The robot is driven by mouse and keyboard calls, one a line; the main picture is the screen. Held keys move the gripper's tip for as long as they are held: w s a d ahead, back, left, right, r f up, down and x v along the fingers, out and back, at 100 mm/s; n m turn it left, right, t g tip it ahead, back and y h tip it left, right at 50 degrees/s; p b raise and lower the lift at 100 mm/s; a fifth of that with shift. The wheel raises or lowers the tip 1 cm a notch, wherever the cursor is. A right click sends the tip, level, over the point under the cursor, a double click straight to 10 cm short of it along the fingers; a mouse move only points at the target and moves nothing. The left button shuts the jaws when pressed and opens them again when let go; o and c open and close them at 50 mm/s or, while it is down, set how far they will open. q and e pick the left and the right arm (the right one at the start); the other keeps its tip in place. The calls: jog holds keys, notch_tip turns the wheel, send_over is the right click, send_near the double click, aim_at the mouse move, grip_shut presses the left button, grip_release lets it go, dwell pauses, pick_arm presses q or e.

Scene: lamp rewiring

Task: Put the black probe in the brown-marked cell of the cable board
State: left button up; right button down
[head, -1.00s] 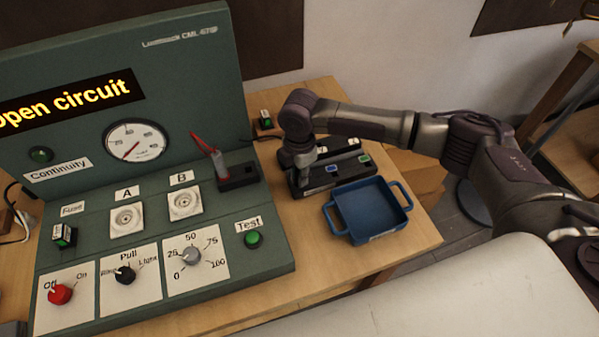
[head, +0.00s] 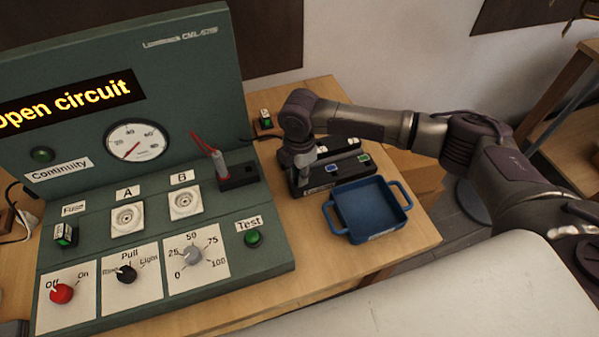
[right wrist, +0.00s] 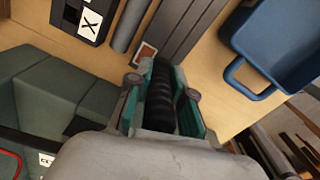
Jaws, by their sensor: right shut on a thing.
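The black probe (right wrist: 160,95), with a ribbed handle, is held between the green-padded fingers of my right gripper (right wrist: 162,98) in the right wrist view. The gripper is shut on it. The cable board (head: 350,174) is the dark block with coloured marks behind the blue tray. Its brown mark (right wrist: 145,53) shows just ahead of the probe in the right wrist view. In the head view my right gripper (head: 303,174) is over the board's left end and hides that cell. I cannot tell whether the probe's tip is inside the cell. My left gripper is out of view.
A blue tray (head: 331,216) with two handles stands close in front of the board. The green tester console (head: 215,246) fills the left, with a red probe (head: 204,143) in a dark holder (head: 239,178). A small switch box (head: 266,121) is behind.

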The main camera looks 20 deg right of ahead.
jog(key=shift+f, duration=0.55)
dwell(0.4)
jog(key=c, duration=1)
grip_release()
jog(key=shift+o, duration=0.2)
notch_tip(320, 180, up, 12)
jog(key=shift+r, duration=0.1)
jog(key=shift+s, duration=0.1)
